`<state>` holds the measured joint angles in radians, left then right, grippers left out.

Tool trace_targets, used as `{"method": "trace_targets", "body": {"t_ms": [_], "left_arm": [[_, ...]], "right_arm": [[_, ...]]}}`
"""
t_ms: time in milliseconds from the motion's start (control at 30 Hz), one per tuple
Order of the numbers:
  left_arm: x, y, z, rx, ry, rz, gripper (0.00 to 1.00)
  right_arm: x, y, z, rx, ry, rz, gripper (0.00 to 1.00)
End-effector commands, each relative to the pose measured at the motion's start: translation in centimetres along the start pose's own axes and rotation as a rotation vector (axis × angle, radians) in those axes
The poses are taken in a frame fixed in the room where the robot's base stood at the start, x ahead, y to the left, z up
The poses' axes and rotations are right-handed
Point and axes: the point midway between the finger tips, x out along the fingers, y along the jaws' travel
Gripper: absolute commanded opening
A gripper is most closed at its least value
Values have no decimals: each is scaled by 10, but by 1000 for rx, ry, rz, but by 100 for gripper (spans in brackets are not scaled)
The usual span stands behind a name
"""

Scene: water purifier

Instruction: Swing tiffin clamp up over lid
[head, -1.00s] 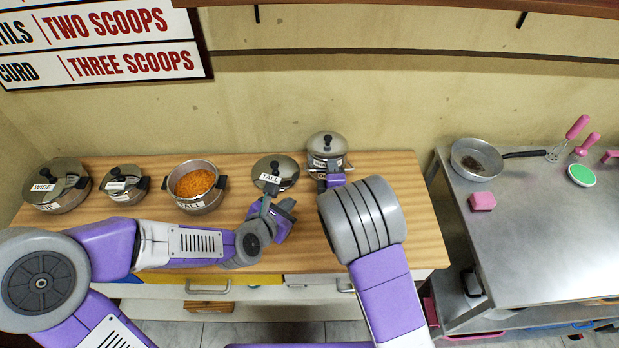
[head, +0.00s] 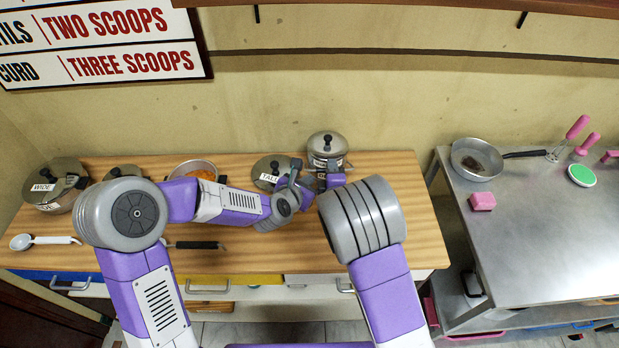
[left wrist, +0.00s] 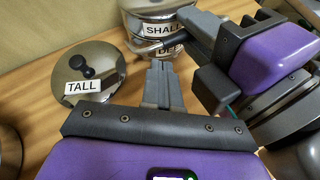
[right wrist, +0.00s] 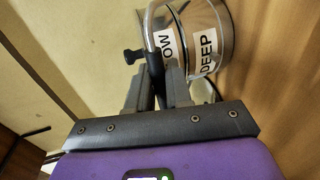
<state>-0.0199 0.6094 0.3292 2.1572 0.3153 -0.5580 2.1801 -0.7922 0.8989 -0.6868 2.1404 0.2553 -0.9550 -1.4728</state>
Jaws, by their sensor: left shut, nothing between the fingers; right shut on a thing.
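The steel tiffin (head: 327,150) stands at the back of the wooden counter with its lid and black knob on top. Its stacked tiers carry "SHALLOW" and "DEEP" labels, seen in the right wrist view (right wrist: 203,45). The curved metal clamp (right wrist: 151,28) runs beside the tiers in that view. My right gripper (right wrist: 160,85) is shut on the clamp's dark lower part at the tiffin's front; the exact grip is partly hidden. My left gripper (left wrist: 160,68) is shut and empty, just left of my right gripper and in front of the tiffin. In the left wrist view, a metal bar (left wrist: 148,48) shows beyond its fingertips.
A "TALL" lid (left wrist: 85,75) lies left of the tiffin, close to my left gripper. Other pots (head: 55,187), partly behind my left arm, and ladles (head: 45,240) are on the counter's left. The counter right of the tiffin (head: 390,175) is clear.

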Motion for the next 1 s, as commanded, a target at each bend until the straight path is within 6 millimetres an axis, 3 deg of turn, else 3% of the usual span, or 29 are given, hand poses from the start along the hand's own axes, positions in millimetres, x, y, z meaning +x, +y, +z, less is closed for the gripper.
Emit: {"method": "trace_targets", "body": {"t_ms": [967, 1000], "left_arm": [[16, 6, 25, 0, -3, 4, 0], [16, 6, 25, 0, -4, 4, 0]], "right_arm": [[-1, -1, -3, -1, 6, -3, 0], [-1, -1, -3, -2, 7, -4, 23]]}}
